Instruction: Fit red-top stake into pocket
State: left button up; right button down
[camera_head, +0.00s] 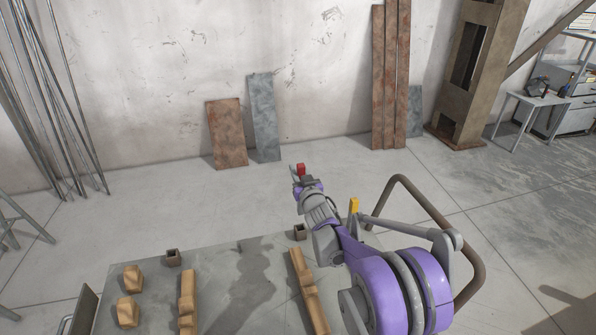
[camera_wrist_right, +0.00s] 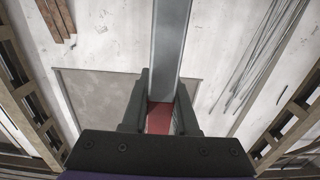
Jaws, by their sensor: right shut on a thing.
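My right gripper (camera_head: 302,180) reaches over the far edge of the grey table (camera_head: 230,262). It is shut on the red-top stake (camera_head: 301,170), whose red end shows at the fingertips. In the right wrist view the jaws (camera_wrist_right: 160,108) close around the red part, and the stake's long grey bar (camera_wrist_right: 171,45) runs away from them. A small square brown pocket (camera_head: 299,232) stands at the table's far edge, below my gripper. A similar pocket (camera_head: 173,258) stands farther left. The stake is apart from both as far as I can see. My left gripper is not in view.
Wooden blocks (camera_head: 133,278) and notched wooden bars (camera_head: 187,300) lie on the table. A yellow-topped piece (camera_head: 354,205) and a bent brown tube (camera_head: 440,215) are close to my right arm. Metal plates lean on the wall; the floor behind the table is clear.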

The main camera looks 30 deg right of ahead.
jog(key=shift+f, duration=0.2)
jog(key=shift+f+b, duration=2.05)
jog(key=shift+f, duration=0.65)
notch_tip(320, 180, down, 6)
jog(key=b, duration=0.4)
jog(key=shift+b, duration=0.4)
dwell(1.4)
jog(key=c, duration=0.6)
grip_release()
